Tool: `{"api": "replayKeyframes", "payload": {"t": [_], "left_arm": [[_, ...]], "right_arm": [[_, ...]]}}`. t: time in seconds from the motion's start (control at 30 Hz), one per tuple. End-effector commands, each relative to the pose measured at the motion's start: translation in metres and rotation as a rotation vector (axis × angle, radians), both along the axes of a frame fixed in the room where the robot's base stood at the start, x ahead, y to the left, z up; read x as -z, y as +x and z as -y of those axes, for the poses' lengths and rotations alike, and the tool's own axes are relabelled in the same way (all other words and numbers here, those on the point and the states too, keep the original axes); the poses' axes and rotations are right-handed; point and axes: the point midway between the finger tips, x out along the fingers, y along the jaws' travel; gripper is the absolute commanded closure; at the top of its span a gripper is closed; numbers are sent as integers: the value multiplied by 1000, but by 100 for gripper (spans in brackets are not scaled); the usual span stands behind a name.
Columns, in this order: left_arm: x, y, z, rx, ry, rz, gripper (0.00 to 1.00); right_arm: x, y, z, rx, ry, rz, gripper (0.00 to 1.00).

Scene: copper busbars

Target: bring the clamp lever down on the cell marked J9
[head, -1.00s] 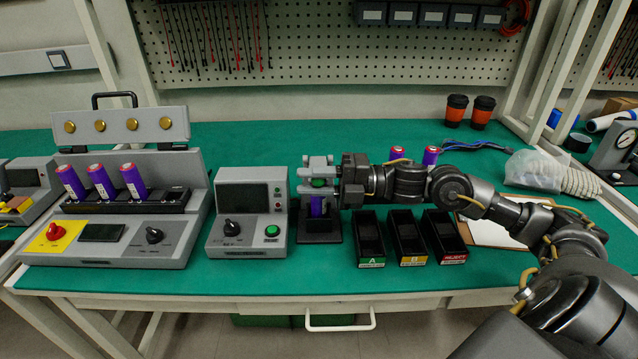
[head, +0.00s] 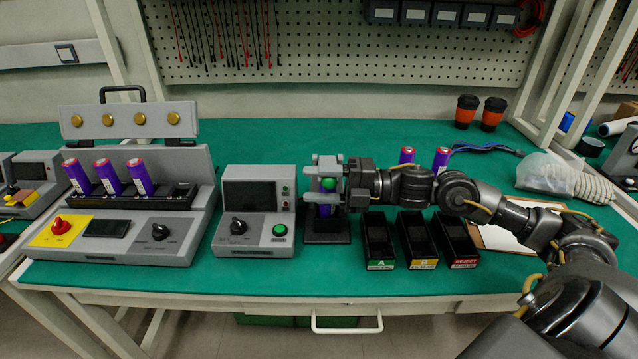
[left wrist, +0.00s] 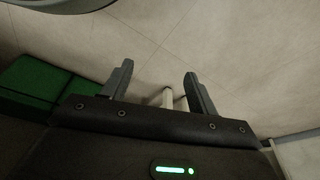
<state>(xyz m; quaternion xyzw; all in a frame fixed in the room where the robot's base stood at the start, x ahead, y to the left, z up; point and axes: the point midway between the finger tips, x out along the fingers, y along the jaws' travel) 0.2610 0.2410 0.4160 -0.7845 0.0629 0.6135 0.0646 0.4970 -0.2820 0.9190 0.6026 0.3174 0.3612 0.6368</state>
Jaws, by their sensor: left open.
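The clamp stand (head: 327,238) has a black base and stands right of the small tester box. A purple cell (head: 324,211) is upright in it, partly hidden by my right gripper; no J9 marking is legible. The lever's green knob (head: 328,185) is up above the cell. My right gripper (head: 325,184) reaches in from the right, one finger above the knob and one below. The fingers look apart, with the knob between them; contact is not clear. My left gripper (left wrist: 160,90) is open and empty over the floor in the left wrist view.
The tester box (head: 254,212) stands close left of the clamp. Three bins (head: 380,264) stand at its right front. A charger (head: 120,240) with three purple cells is at left. Two more cells (head: 407,155) stand behind my right arm. The front mat is clear.

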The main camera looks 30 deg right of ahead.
Motion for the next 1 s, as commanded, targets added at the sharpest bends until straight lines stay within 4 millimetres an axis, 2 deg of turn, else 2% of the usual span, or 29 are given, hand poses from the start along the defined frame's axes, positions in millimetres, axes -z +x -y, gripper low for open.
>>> {"api": "replayKeyframes", "payload": {"t": [0.43, 0.6, 0.77, 1.0], "left_arm": [[1, 0, 0, 0, 0, -1, 41], [-1, 0, 0, -1, 1, -2, 41], [-12, 2, 1, -2, -2, 10, 41], [-9, -1, -3, -3, 4, 0, 41]], "right_arm": [[-1, -4, 4, -2, 0, 3, 42], [1, -13, 18, -2, -2, 1, 42], [2, -23, 33, -2, 0, -1, 42], [0, -34, 51, -4, 2, -1, 42]]}}
